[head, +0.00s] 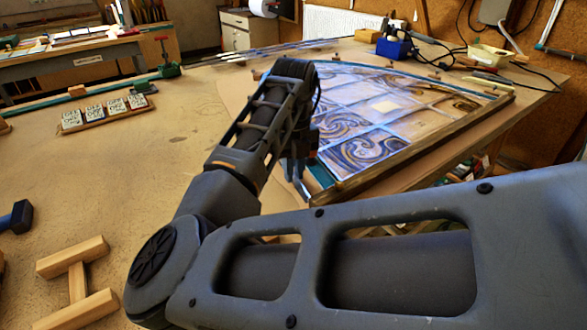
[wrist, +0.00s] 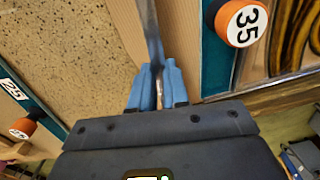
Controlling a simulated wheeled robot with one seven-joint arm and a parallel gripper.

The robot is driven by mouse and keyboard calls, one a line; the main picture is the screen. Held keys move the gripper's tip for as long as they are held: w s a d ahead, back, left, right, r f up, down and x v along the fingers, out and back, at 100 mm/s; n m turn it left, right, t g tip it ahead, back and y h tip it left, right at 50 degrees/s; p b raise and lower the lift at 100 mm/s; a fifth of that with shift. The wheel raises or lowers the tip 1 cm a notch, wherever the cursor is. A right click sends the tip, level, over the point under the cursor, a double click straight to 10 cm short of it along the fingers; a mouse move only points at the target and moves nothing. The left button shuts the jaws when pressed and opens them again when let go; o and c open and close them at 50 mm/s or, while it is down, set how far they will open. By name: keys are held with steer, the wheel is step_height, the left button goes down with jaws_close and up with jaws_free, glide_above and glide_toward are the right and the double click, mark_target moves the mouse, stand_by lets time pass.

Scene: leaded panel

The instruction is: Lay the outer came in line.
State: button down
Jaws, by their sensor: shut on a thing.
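My gripper (wrist: 158,88) has its blue fingers closed around a thin grey metal strip, the outer came (wrist: 150,30), in the wrist view. The came runs up and away from the fingers, beside a teal edge strip (wrist: 214,60). In the head view my gripper (head: 296,170) is low at the near left corner of the leaded panel (head: 385,105), mostly behind my arm. The held came cannot be made out there. The panel has swirled blue and amber glass panes. Whether the came touches the panel's edge cannot be told.
An orange and white knob marked 35 (wrist: 240,22) stands right of the came; another knob (wrist: 24,128) is at lower left. A wooden batten (head: 440,140) edges the panel. Wooden blocks (head: 75,285) and a rack of labelled tiles (head: 105,115) lie left. The table's left middle is clear.

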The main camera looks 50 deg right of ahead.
steer(key=shift+f, duration=0.4)
stand_by(0.6)
steer(key=c, duration=0.7)
jaws_free()
stand_by(0.3)
steer(key=o, duration=0.5)
steer(key=shift+o, duration=0.2)
